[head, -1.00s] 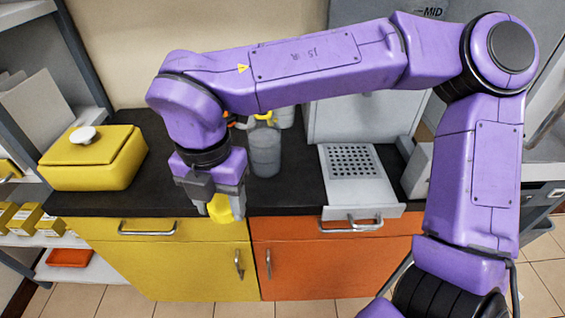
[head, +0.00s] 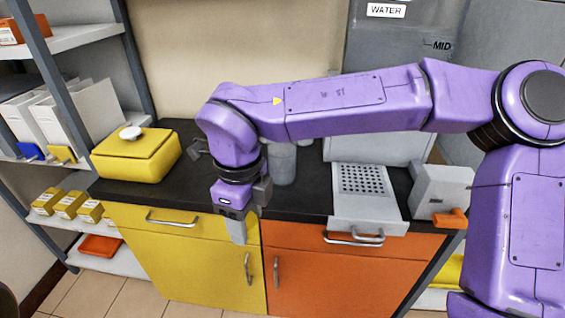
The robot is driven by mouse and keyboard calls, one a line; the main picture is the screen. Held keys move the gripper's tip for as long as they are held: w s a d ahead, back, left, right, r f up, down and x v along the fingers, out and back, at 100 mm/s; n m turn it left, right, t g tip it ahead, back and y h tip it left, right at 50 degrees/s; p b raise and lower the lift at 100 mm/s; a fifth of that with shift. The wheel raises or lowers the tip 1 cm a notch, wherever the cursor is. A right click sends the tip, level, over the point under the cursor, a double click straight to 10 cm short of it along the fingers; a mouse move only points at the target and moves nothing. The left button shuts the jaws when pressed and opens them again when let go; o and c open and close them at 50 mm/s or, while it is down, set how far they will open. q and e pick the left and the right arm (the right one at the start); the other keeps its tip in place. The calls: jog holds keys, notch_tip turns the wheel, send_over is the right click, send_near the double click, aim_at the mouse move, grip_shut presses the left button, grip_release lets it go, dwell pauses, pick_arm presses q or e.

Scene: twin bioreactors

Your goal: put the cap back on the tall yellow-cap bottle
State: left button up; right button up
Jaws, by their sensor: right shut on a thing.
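A grey, translucent bottle (head: 283,165) stands upright on the dark bench top, just behind and right of my right wrist. Its top is hidden behind my right arm, so I cannot see its neck. My right gripper (head: 238,232) points down in front of the bench's front edge, over the yellow cabinet door, apart from the bottle. Its fingers are seen edge-on and shut. The yellow cap seen between them earlier is hidden now. My left gripper is not in view.
A yellow box with a white knob (head: 135,155) sits at the bench's left end. A perforated grey tray (head: 362,182) is to the right of the bottle. A grey device with an orange lever (head: 440,190) stands at the right end. Shelves (head: 75,40) line the left.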

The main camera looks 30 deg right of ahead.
jog(key=w+d+f+n, duration=0.3)
jog(key=f+n, duration=0.4)
jog(key=n, duration=0.6)
jog(key=w+d+f+n, duration=0.4)
jog(key=f+n, duration=0.4)
jog(key=n, duration=0.6)
jog(key=shift+w+d, duration=0.15)
jog(key=shift+d, duration=0.65)
jog(key=shift+f, duration=0.1)
